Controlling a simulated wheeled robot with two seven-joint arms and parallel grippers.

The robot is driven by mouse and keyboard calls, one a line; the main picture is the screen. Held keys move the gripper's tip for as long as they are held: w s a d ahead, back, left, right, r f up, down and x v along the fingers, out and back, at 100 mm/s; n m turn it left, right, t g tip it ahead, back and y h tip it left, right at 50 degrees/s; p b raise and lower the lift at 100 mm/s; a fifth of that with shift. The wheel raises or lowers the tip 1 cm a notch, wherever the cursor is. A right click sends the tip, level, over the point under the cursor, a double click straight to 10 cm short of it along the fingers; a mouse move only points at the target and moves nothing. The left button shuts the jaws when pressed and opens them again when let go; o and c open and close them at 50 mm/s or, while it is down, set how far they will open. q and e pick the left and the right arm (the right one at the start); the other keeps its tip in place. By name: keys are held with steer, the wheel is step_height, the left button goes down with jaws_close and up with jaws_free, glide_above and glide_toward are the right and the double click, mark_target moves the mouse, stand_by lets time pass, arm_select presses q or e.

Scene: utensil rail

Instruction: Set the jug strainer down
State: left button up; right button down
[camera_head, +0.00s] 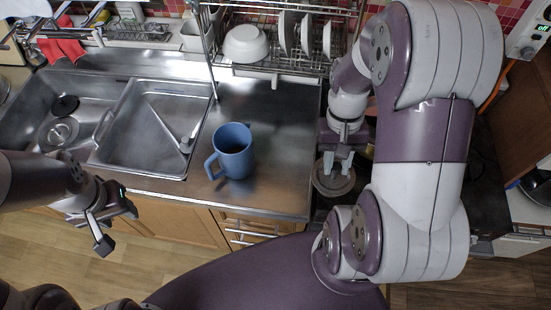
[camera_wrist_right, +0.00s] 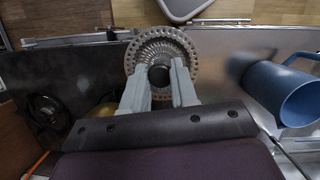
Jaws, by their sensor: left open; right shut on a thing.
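The jug strainer (camera_wrist_right: 162,48) is a round, perforated metal disc with a dark knob. My right gripper (camera_wrist_right: 160,92) is shut on the knob in the right wrist view, with a finger on each side. In the head view the strainer (camera_head: 334,186) shows just below my right gripper (camera_head: 338,166), at the right end of the steel counter. I cannot tell its height above what lies under it. My left gripper (camera_head: 117,222) is open and empty, in front of the sink cabinet.
A blue mug (camera_head: 234,151) stands upright on the steel counter (camera_head: 280,140), left of the strainer; it also shows in the right wrist view (camera_wrist_right: 285,92). A dish rack (camera_head: 290,68) with bowl and plates stands behind. The sink (camera_head: 150,110) is at left. Counter right of the mug is clear.

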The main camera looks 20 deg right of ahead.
steer(key=shift+w+a+f, duration=0.25)
steer(key=shift+w+f, duration=0.2)
steer(key=shift+w, duration=0.25)
steer(key=w+a+f+p, duration=0.1)
steer(key=w+a+f, duration=0.1)
steer(key=f, duration=0.1)
steer(key=w+a+f, duration=0.2)
steer(key=w+f, duration=0.1)
steer(key=w+a+f+p, duration=0.1)
steer(key=w+a+f, duration=0.1)
steer(key=f, duration=0.2)
steer(key=shift+w+f+p, duration=0.1)
steer(key=shift+w+p, duration=0.2)
steer(key=shift+w, duration=0.05)
steer(key=c, duration=1.1)
jaws_free()
steer(key=shift+o, duration=1.1)
steer(key=shift+s, duration=0.1)
arm_select(q)
steer(key=r, duration=0.3)
steer(key=shift+s+a, duration=0.1)
steer(key=shift+s, duration=0.3)
